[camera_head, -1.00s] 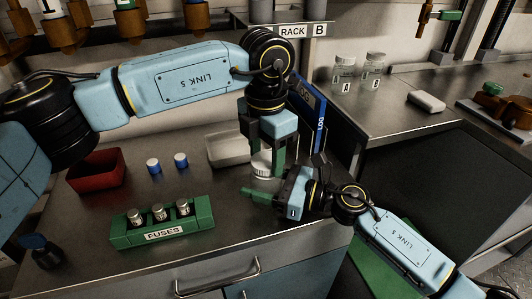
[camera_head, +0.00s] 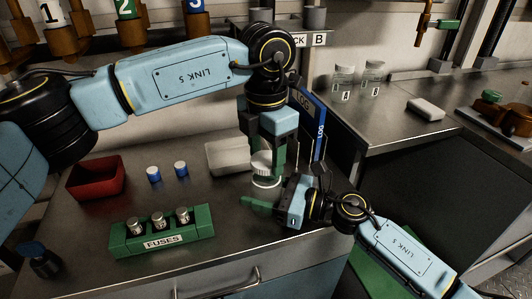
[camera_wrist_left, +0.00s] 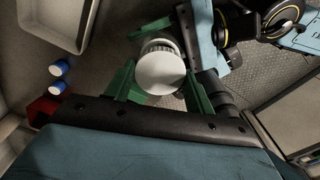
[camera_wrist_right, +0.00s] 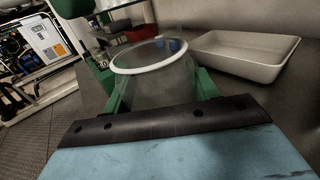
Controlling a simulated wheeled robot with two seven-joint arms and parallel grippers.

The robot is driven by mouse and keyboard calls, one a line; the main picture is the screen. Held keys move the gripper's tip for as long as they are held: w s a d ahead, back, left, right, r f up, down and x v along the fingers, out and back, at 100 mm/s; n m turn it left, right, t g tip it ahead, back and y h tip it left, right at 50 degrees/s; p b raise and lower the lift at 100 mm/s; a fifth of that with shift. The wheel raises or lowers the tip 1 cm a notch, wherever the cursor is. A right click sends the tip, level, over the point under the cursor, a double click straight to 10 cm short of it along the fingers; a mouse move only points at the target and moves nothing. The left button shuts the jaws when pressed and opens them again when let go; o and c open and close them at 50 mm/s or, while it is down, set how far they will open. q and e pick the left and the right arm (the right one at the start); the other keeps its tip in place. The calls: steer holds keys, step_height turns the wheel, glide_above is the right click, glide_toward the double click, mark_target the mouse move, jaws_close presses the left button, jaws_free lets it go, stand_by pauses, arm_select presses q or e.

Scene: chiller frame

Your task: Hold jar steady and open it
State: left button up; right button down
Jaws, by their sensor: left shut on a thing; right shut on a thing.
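The clear glass jar (camera_wrist_right: 155,85) stands on the bench, and its open, pale-rimmed mouth shows in the right wrist view. My right gripper (camera_wrist_right: 160,92) is shut around the jar's body, one green finger on each side. The white round lid (camera_head: 263,161) is apart from the jar, a little above its mouth. My left gripper (camera_head: 266,155) points down from above and is shut on the lid. The lid also shows between its green fingers in the left wrist view (camera_wrist_left: 161,72), covering much of the jar. The jar's lower part is mostly hidden in the head view.
A pale tray (camera_head: 228,157) lies close behind the jar. Two blue-and-white capped pieces (camera_head: 181,168) and a red bin (camera_head: 97,180) are to the left. A green FUSES holder (camera_head: 162,232) stands near the front. A blue LOG binder (camera_head: 318,135) stands close on the right.

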mark_target(266, 159)
arm_select(q)
steer(key=shift+r, duration=1.9)
arm_select(e)
steer(key=shift+c, duration=1.8)
jaws_free()
